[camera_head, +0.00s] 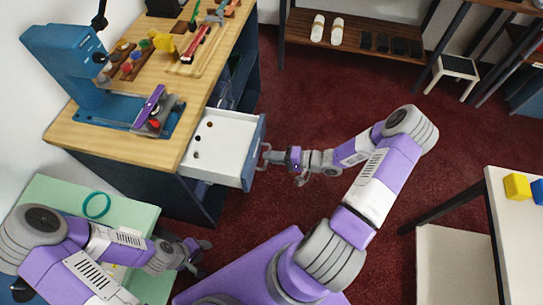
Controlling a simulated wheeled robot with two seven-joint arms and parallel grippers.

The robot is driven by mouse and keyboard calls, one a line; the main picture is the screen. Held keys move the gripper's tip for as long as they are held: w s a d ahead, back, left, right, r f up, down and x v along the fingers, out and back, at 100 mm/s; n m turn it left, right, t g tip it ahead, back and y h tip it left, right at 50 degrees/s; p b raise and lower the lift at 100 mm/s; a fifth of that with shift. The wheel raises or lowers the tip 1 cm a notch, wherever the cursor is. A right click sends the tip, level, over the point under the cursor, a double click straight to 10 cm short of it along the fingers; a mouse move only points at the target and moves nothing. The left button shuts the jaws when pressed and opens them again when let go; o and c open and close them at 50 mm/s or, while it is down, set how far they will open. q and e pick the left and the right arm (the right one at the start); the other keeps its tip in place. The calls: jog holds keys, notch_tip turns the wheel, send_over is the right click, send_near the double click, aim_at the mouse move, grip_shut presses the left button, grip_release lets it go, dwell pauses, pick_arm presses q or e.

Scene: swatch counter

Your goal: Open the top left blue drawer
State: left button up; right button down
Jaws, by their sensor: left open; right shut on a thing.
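The blue drawer (222,146) is pulled well out of the wooden-topped counter, and its white inside shows a few small dark and brown round things. My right gripper (267,157) is at the drawer's blue front, shut on its handle, which the fingers largely hide. My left gripper (199,255) is open and empty at the lower left, beside the green table and well below the drawer in the picture.
The counter top (70,132) holds a blue machine (68,62), a purple-handled tool (150,105) and several small items. A green table (130,212) bears a teal ring (96,205). A white table (520,235) stands at right. Red carpet between is clear.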

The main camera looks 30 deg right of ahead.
jog(key=c, duration=1.2)
grip_release()
jog(key=p+v, duration=0.1)
jog(key=v, duration=0.6)
jog(key=shift+s+d+p, duration=0.2)
jog(key=shift+d+p, duration=0.05)
jog(key=shift+p, duration=0.1)
